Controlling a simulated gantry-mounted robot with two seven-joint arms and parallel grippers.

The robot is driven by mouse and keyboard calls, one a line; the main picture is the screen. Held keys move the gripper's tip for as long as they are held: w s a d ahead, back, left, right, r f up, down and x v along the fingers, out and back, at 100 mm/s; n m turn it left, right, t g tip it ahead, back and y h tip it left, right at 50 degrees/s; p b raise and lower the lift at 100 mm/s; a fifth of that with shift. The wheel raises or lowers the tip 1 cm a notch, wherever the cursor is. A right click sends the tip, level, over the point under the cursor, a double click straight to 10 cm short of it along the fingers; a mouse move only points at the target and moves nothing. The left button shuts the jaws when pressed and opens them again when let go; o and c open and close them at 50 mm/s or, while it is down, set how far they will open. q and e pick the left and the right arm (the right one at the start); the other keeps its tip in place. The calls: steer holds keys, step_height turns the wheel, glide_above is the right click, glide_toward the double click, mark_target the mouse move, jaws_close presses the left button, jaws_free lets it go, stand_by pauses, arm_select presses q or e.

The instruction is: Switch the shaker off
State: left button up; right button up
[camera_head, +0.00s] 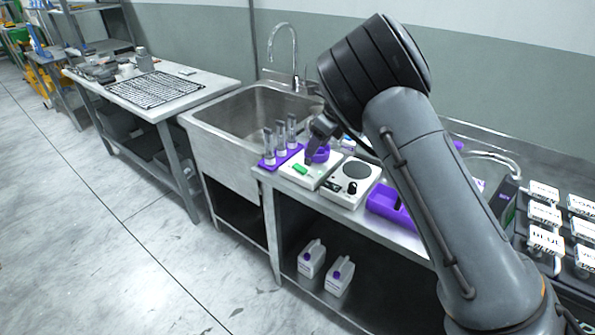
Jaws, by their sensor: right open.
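A white box-shaped device with a green patch (300,169) on its front top stands on the metal bench; it looks like the shaker. A purple round cup (318,154) sits on its top. My right gripper (318,143) points down directly over or beside this cup, at the device's back part. It is open, but its fingertips are small and partly merge with the cup, so I cannot tell whether they touch it. Whether the green patch is a switch or a display is too small to tell. My left gripper is not in view.
A purple rack (272,162) with clear tubes stands left of the device. A white hotplate-like unit (340,191) with a black knob stands right of it, then a purple tray (381,200). A sink (225,140) lies behind left. White jugs (311,258) stand on the lower shelf.

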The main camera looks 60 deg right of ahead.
mark_target(304, 169)
steer(key=b+x, duration=0.2)
steer(key=x, duration=0.6)
steer(key=shift+s+a+f, duration=0.1)
steer(key=shift+f, duration=0.15)
steer(key=shift+b+x, duration=0.55)
steer(key=shift+x, duration=0.5)
jaws_close()
steer(key=g+p, duration=0.2)
steer(key=p, duration=0.3)
steer(key=w+r+g+p, duration=0.1)
steer(key=p, duration=0.5)
steer(key=shift+r+g, duration=0.15)
steer(key=shift+g, duration=0.25)
steer(key=shift+w+g+p, duration=0.15)
steer(key=shift+g+p, duration=0.25)
steer(key=shift+p, duration=0.35)
steer(key=shift+f, duration=0.25)
